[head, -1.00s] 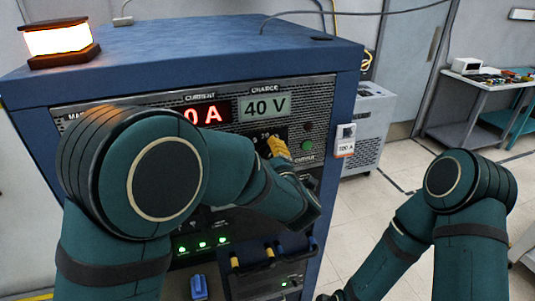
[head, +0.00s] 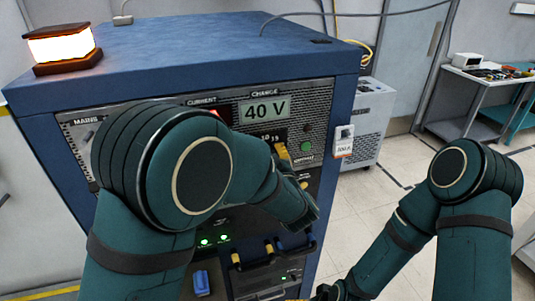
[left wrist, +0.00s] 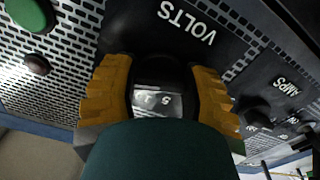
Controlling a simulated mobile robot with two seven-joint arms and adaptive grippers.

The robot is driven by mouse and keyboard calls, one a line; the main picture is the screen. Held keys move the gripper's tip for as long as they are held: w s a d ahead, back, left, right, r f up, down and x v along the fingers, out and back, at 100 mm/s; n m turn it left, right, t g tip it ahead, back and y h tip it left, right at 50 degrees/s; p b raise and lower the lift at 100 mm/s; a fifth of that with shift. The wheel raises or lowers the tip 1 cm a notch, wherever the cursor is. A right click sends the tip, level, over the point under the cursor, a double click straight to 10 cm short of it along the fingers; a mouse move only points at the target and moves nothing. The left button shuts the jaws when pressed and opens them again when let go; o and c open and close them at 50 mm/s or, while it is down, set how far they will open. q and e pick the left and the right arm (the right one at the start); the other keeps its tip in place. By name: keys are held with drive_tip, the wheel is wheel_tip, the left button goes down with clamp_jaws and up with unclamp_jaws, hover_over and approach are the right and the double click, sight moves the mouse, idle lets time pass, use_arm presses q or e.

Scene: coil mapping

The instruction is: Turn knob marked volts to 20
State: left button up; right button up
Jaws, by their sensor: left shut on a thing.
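My left gripper (head: 282,151) reaches the front panel of the blue cabinet, below the charge display (head: 264,109), which reads 40 V. In the left wrist view its two yellow fingers (left wrist: 163,95) are shut on a black knob (left wrist: 163,70), one on each side. The white VOLTS label (left wrist: 187,22) is beside this knob. A pale patch with upside-down, hard-to-read marks shows between the fingers. In the head view the fingers and forearm hide the knob, with small scale numbers showing just above.
A second knob marked AMPS (left wrist: 258,112) sits close to the right finger in the left wrist view. A green button (head: 307,146) is right of my fingers. A lit lamp (head: 61,48) stands on the blue cabinet (head: 190,55). Open floor lies right.

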idle(0.4)
use_arm(q)
drive_tip(key=o, duration=1.2)
drive_tip(key=v, duration=1.2)
